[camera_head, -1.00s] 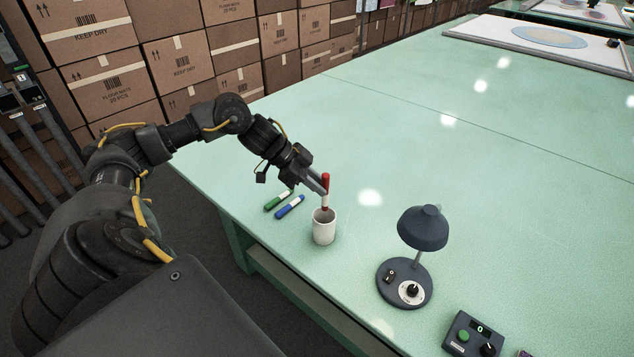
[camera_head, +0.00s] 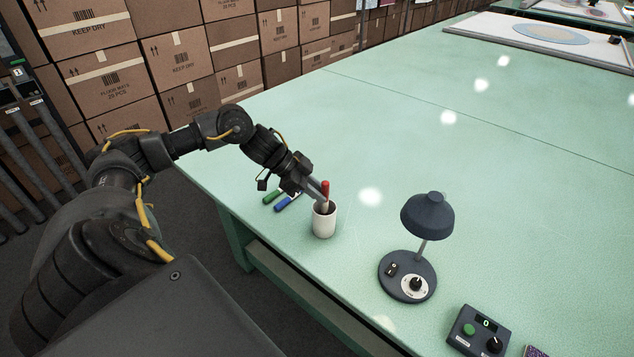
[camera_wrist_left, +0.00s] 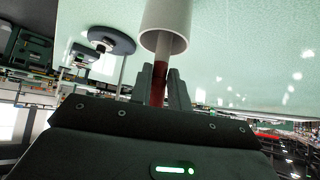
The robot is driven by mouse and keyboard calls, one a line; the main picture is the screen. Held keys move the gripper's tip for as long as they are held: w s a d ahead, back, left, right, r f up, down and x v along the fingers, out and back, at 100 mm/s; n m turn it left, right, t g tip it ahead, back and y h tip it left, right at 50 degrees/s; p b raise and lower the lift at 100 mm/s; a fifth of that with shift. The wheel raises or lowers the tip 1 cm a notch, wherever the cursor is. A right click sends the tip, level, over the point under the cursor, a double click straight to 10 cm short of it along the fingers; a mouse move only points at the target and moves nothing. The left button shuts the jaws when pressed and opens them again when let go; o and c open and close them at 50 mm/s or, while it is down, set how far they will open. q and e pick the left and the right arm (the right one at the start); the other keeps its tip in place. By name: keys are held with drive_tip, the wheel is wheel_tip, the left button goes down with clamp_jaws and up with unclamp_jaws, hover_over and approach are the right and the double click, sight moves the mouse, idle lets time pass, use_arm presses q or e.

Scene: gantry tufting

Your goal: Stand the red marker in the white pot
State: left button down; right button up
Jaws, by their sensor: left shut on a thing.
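The red marker (camera_head: 326,189) stands roughly upright, with its lower part inside the mouth of the white pot (camera_head: 324,223). My left gripper (camera_head: 321,198) is shut on the marker just above the pot's rim. In the left wrist view the marker (camera_wrist_left: 159,80) sits between the fingers (camera_wrist_left: 160,85), and its pale end goes into the white pot (camera_wrist_left: 167,22). The marker's lower tip is hidden in the pot, so I cannot tell if it touches the bottom. My right gripper is not in view.
A green marker (camera_head: 275,197) and a blue marker (camera_head: 284,203) lie behind the pot, partly covered by my left gripper. A dark desk lamp (camera_head: 427,215) and a control box (camera_head: 478,331) stand to the right. The green table (camera_head: 480,190) is otherwise widely clear.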

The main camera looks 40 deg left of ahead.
use_arm(q)
drive_tip(key=c, duration=1.2)
unclamp_jaws()
drive_tip(key=shift+c, duration=0.2)
drive_tip(key=shift+r, duration=0.1)
drive_tip(key=b+v, duration=0.2)
drive_tip(key=v, duration=0.8)
drive_tip(key=shift+s+a+r+b, duration=0.2)
drive_tip(key=shift+s+a+b, duration=0.05)
drive_tip(key=shift+b, duration=0.05)
